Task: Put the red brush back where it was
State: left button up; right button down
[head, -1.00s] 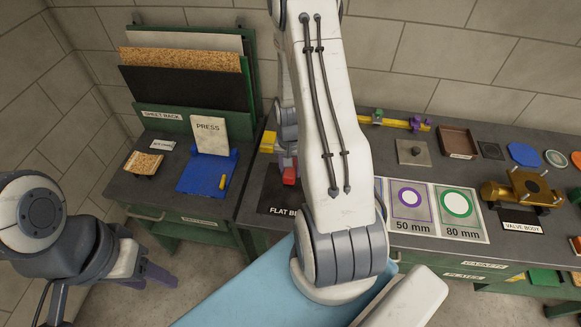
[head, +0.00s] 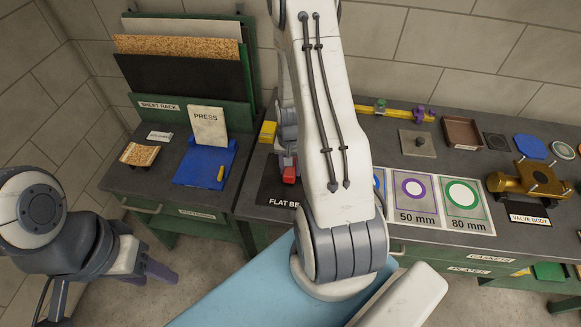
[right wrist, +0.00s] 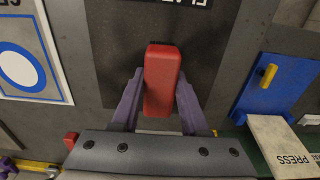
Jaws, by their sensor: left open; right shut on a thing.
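The red brush (right wrist: 163,80) shows in the right wrist view as a red block between the purple fingers of my right gripper (right wrist: 160,77), which is shut on it. In the head view the brush (head: 289,174) is over the black flat-bed mat (head: 272,190), partly hidden behind my right arm. Whether it touches the mat, I cannot tell. My left gripper (head: 158,272) is open and empty at the lower left, off the bench front.
A blue press (head: 205,163) and the sheet rack (head: 185,70) stand left of the mat. A yellow block (head: 268,131) lies behind the mat. Gasket cards (head: 463,207), a brown tray (head: 462,132) and a brass valve body (head: 528,182) are to the right.

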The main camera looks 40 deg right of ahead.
jog(key=shift+f+b, duration=0.3)
jog(key=shift+f, duration=0.1)
jog(key=c, duration=0.7)
grip_release()
jog(key=shift+c, duration=0.2)
jog(key=shift+o, duration=0.3)
jog(key=o, duration=0.5)
notch_tip(320, 180, up, 8)
jog(key=p, duration=0.6)
jog(key=shift+p, duration=0.35)
